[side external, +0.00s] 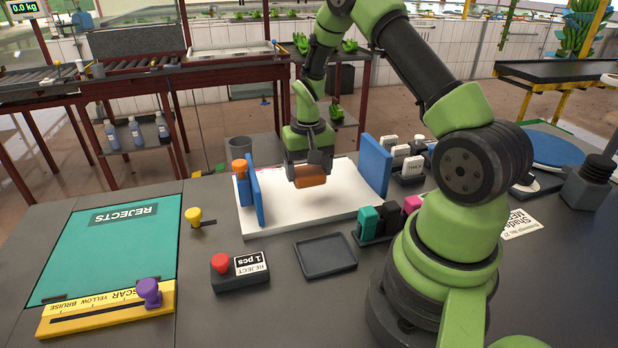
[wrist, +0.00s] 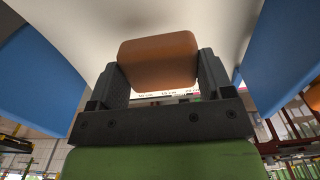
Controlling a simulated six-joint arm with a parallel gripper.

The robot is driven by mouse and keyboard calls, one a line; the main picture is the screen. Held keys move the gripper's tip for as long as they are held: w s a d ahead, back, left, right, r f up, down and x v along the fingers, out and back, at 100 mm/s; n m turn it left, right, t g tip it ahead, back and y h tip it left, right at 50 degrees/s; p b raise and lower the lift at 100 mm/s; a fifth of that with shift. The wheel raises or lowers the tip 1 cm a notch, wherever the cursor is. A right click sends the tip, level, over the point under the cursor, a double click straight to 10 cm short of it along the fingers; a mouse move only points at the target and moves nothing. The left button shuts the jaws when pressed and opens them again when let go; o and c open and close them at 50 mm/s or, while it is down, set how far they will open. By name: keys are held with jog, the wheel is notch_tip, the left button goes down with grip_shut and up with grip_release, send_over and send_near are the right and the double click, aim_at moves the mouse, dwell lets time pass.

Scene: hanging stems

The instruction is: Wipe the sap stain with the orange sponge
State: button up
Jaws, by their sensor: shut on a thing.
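The orange sponge (side external: 311,182) is between the fingers of my gripper (side external: 308,168), over the white board (side external: 290,220). In the wrist view the sponge (wrist: 158,60) fills the gap between both dark fingers of my gripper (wrist: 160,75), which is shut on it. The white surface (wrist: 200,14) shows beyond the sponge. I cannot tell for sure whether the sponge touches the board. I see no clear sap stain; the sponge and gripper hide part of the board.
Blue upright panels stand at the board's left (side external: 257,196) and right (side external: 375,166). In front are a black tray (side external: 325,255), a red-button box (side external: 240,270) and a block holder (side external: 375,225). The green rejects mat (side external: 110,250) lies left.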

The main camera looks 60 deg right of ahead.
jog(key=shift+r, duration=1.65)
